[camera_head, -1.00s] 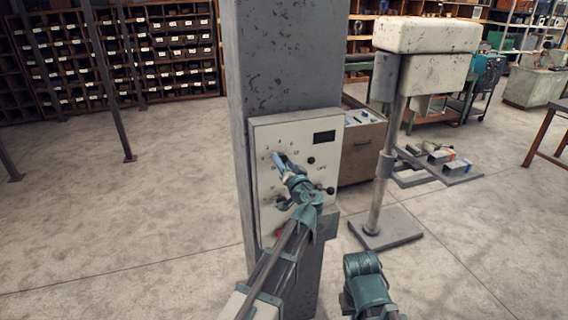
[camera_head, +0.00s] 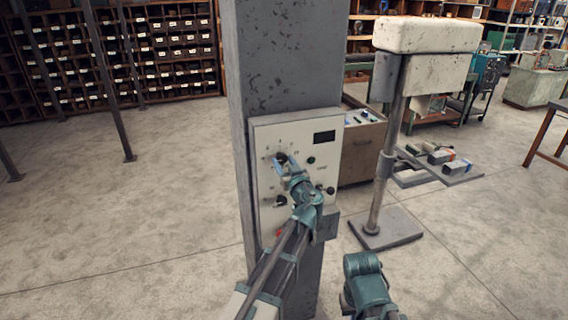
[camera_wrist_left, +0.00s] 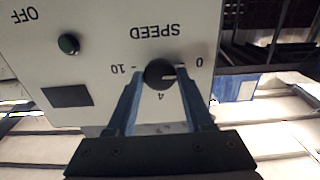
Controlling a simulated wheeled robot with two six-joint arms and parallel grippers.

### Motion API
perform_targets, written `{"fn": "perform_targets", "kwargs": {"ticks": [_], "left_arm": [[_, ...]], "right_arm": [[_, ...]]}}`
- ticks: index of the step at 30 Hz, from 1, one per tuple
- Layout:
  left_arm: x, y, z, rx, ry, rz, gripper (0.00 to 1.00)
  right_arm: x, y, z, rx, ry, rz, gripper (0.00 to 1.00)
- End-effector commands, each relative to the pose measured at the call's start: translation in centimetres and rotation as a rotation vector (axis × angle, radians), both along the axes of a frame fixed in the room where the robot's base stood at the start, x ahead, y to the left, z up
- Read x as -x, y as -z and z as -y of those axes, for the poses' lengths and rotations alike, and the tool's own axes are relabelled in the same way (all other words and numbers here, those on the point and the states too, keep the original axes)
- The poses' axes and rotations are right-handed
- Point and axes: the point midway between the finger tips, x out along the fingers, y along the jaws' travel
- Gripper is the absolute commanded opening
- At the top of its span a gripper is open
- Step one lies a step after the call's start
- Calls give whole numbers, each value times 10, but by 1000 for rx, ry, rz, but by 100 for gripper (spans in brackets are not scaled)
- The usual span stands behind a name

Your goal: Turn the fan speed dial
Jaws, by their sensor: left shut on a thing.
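The fan speed dial (camera_head: 281,158) is a black round knob at the upper left of a pale control panel (camera_head: 264,133). In the left wrist view the dial (camera_wrist_left: 159,73) sits under the upside-down word SPEED. Its white mark points to the right of the picture, with 0 at right, 10 at left and 4 below. My left gripper (camera_head: 282,164) is shut on the dial, one blue finger on each side. The fingers hide part of the number ring. My right arm shows at the bottom of the head view; its gripper is not seen.
The panel is fixed to a grey column (camera_head: 282,60). It also bears a dark display (camera_head: 324,137), a lower black knob (camera_head: 281,201), a dark button (camera_head: 311,160) and a red button (camera_head: 280,233). A pale machine on a post (camera_head: 385,190) stands right. Open floor lies left.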

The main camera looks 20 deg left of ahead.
Motion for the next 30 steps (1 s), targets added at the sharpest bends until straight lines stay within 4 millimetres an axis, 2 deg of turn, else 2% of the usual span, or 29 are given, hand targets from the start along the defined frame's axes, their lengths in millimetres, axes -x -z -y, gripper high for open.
{"fn": "perform_targets", "kwargs": {"ticks": [13,14,18,26,30], "left_arm": [[2,2,0,13,0,4,0],[1,2,0,12,0,3,56],[1,1,0,11,0,4,81],[1,1,0,8,0,4,82],[7,0,4,7,1,4,82]], "right_arm": [[0,1,0,0,0,0,0],[0,1,0,0,0,0,0],[0,0,0,0,0,0,0],[0,0,0,0,0,0,0],[0,0,0,0,0,0,0]]}}
